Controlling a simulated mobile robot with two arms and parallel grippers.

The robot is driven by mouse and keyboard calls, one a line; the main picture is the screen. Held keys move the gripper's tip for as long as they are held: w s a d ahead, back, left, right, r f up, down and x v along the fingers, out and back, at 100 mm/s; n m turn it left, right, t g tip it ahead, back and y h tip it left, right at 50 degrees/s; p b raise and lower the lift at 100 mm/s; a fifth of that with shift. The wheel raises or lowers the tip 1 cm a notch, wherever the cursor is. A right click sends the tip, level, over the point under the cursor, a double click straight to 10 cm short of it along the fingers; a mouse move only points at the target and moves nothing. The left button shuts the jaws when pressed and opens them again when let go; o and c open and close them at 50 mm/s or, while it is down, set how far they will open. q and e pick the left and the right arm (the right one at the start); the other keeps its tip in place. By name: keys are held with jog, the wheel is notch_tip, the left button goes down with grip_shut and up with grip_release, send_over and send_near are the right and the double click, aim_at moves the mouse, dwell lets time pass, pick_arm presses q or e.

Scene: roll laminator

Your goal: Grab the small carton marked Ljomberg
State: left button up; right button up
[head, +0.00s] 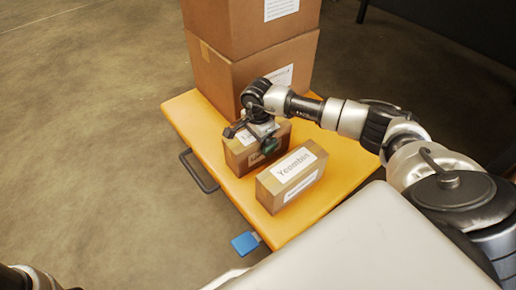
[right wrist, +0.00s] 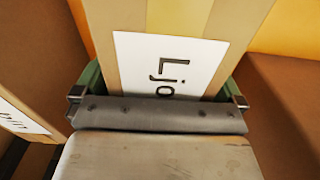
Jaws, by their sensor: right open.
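The small Ljomberg carton (head: 240,161) is a brown box with white labels on the yellow platform (head: 335,165). In the right wrist view its top label (right wrist: 168,62) reads "Ljo", with the rest cut off by my gripper. My right gripper (head: 262,137) is open over this carton. In the right wrist view its two green-edged fingers (right wrist: 160,82) stand on either side of the carton. I cannot tell whether they touch it. My left gripper does not show.
A second small carton marked Yeomblin (head: 293,180) stands close by, to the right and nearer to me. Tall stacked cartons (head: 240,75) stand at the platform's back. A black handle (head: 198,172) and a blue piece (head: 245,243) are at its edge.

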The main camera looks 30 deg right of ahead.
jog(key=c, duration=1.2)
